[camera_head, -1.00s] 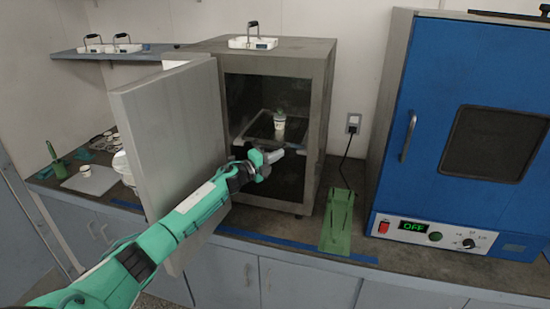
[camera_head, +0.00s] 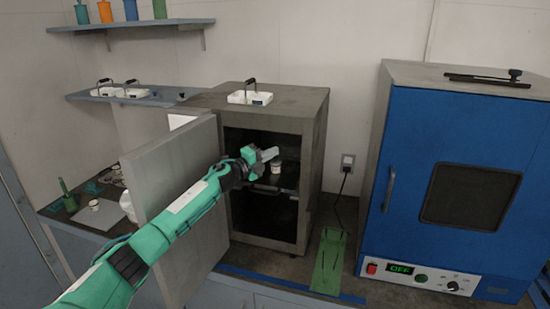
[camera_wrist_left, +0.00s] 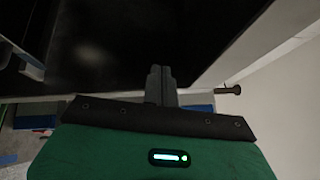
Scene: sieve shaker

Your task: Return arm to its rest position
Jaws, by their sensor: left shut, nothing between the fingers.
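My left arm comes in from the left in the head view. My left gripper (camera_head: 270,156) is in front of the open grey cabinet (camera_head: 312,150), at the height of its inner shelf. In the left wrist view its two fingers (camera_wrist_left: 160,85) are together with nothing between them. My right gripper is not in view.
A white tray with a handle (camera_head: 250,98) sits on the cabinet top. A green stand (camera_head: 329,262) and a blue oven (camera_head: 440,130) reading OFF are to the right. Wall shelves at the left hold white trays (camera_head: 120,93) and coloured bottles (camera_head: 105,12).

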